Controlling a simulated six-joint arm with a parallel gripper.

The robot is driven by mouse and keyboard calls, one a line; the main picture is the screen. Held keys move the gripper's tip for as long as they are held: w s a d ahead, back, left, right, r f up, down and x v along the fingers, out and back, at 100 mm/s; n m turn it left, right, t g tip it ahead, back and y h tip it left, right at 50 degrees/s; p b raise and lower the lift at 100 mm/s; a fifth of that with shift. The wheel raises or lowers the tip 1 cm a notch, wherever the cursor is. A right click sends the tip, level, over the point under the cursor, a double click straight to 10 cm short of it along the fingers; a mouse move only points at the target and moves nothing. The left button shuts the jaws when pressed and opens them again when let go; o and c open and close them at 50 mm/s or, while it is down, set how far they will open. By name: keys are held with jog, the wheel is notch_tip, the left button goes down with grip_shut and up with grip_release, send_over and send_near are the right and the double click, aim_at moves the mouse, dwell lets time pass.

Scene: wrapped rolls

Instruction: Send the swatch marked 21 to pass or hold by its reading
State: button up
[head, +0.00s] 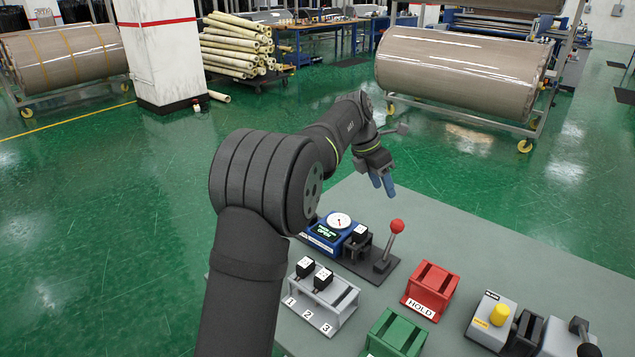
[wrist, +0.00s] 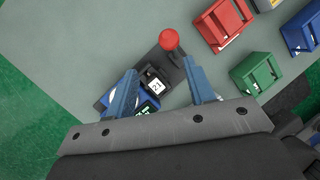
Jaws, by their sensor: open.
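The swatch marked 21 (wrist: 156,86) is a black block with a white label. It sits in the black holder beside the blue gauge (head: 323,240), next to an upright red-knobbed lever (head: 397,227). The gauge has a white dial and a green-lit display that seems to read OPEN; the dial reading is too small to tell. My gripper (head: 382,183) is open and empty above this fixture. In the wrist view the swatch shows between and below my fingers (wrist: 160,67). The red HOLD bin (head: 431,287) and green bin (head: 396,335) stand to the right.
A grey rack (head: 338,309) numbered 1 to 3 holds two black swatches (head: 305,267) in slots 1 and 2; slot 3 looks empty. A grey box with a yellow button (head: 499,315) and a black lever unit stand at the right.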

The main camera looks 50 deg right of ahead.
jog(key=a+m, duration=0.1)
jog(key=m, duration=0.2)
jog(key=r+m+t+h, duration=0.1)
jog(key=m+t, duration=0.1)
jog(key=m, duration=1.4)
send_over(359, 230)
jog(key=a, duration=0.2)
jog(key=a+m+t, duration=0.2)
jog(key=a+m, duration=0.3)
jog(key=m, duration=0.7)
jog(key=shift+h, duration=0.4)
jog(key=x, duration=1.7)
jog(key=shift+s+d, duration=0.15)
jog(key=shift+s, duration=0.2)
jog(key=c, duration=1.1)
jog(key=shift+o, duration=0.2)
jog(key=shift+r, duration=0.1)
